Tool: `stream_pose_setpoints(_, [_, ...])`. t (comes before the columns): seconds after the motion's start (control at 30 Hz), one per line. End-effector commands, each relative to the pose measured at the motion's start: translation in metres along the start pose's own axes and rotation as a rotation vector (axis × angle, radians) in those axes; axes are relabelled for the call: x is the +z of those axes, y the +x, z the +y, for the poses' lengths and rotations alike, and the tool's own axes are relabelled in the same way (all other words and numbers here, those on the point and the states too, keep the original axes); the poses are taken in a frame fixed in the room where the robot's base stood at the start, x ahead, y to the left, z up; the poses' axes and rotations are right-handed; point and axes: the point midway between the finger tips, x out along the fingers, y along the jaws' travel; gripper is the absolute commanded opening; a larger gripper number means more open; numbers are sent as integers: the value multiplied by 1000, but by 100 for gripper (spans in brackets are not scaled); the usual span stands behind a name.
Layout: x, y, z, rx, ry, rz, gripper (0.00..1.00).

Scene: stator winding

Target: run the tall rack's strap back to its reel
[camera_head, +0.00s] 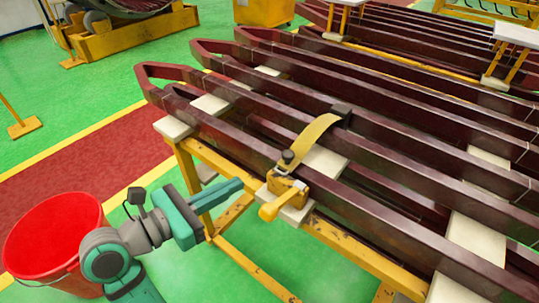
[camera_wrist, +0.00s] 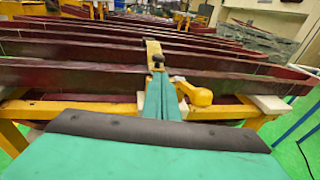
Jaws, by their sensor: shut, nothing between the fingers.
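The yellow strap (camera_head: 315,132) runs from its reel (camera_head: 287,187) over dark red coil bars to a dark end piece (camera_head: 341,110). The reel is a yellow block with a black knob and a yellow handle, at the near edge of the yellow rack (camera_head: 215,162). In the wrist view the strap (camera_wrist: 153,48) lies straight ahead, with the reel's handle (camera_wrist: 200,96) just right of the fingers. My gripper (camera_head: 240,186) is shut and empty, to the left of the reel and pointing at it. It also shows in the wrist view (camera_wrist: 163,84), where the fingers hide part of the reel.
Long dark red coils (camera_head: 390,150) lie across the rack on white pads (camera_head: 210,104). A red bucket (camera_head: 50,235) stands on the green floor at left. More racks with coils stand behind.

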Motion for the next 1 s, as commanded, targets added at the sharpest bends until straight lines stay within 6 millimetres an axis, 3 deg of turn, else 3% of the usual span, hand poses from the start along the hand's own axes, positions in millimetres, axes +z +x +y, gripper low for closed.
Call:
stream_pose_setpoints(0.23, [-1, 13, 6, 18, 6, 13, 0])
stream_pose_setpoints(0.7, [-2, 101, 6, 13, 7, 12, 0])
stream_pose_setpoints(1.0, [-2, 132, 6, 14, 7, 11, 0])
